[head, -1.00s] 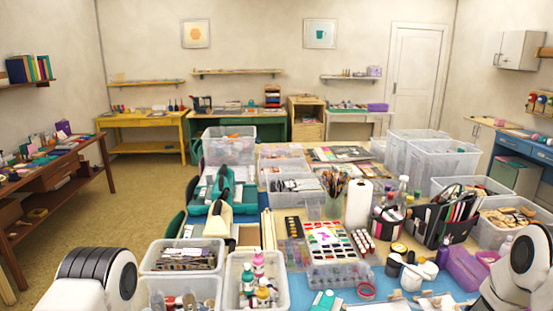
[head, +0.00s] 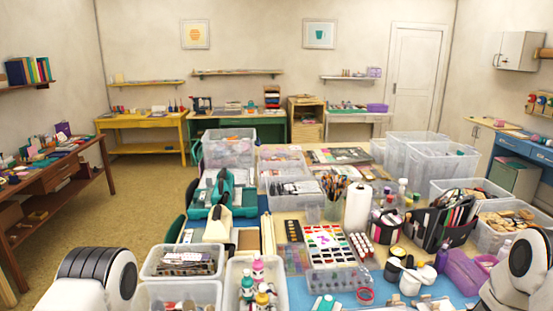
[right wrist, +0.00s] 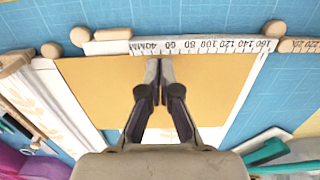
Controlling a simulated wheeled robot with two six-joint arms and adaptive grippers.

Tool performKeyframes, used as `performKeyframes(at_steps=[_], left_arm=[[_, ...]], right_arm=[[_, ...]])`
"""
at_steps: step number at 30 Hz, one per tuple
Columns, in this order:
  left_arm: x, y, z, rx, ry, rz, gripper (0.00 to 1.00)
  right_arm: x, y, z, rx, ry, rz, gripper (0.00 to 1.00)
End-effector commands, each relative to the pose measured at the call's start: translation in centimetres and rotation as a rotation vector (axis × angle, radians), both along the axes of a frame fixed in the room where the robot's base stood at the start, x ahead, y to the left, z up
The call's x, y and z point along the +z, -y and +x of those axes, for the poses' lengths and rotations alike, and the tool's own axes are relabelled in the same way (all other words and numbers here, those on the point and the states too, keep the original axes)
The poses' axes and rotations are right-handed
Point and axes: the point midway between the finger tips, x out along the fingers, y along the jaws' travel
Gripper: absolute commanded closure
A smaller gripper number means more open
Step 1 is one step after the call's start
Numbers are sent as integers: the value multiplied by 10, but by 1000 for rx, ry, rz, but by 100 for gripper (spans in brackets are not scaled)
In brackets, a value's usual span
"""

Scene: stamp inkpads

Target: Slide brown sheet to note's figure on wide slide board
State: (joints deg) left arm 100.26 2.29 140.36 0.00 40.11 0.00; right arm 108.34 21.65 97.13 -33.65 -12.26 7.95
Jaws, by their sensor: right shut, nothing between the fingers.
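The brown sheet (right wrist: 90,90) lies flat in the right wrist view on a pale board (right wrist: 249,88), with its far edge along a white ruler strip (right wrist: 200,45) printed with millimetre figures. My right gripper (right wrist: 159,68) is shut and empty. Its fingertips are over the sheet near its far edge, just short of the strip; I cannot tell if they touch the sheet. The fingers and wrist hide part of the sheet. I cannot make out a note with a figure. My left gripper is out of view.
Wooden knobs (right wrist: 274,29) stand by the strip. A second ruler (right wrist: 301,45) lies to its right on the blue mat (right wrist: 215,14). A teal item (right wrist: 268,152) is at lower right.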

Motion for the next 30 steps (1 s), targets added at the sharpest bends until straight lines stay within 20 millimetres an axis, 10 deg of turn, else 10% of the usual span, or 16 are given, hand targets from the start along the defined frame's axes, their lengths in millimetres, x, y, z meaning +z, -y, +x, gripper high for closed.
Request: performKeyframes(at_steps=[17,25,30], left_arm=[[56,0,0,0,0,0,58],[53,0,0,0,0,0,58],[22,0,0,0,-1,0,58]], right_arm=[[57,0,2,0,4,0,100],[53,0,1,0,4,0,100],[6,-23,-24,57,-66,-7,100]])
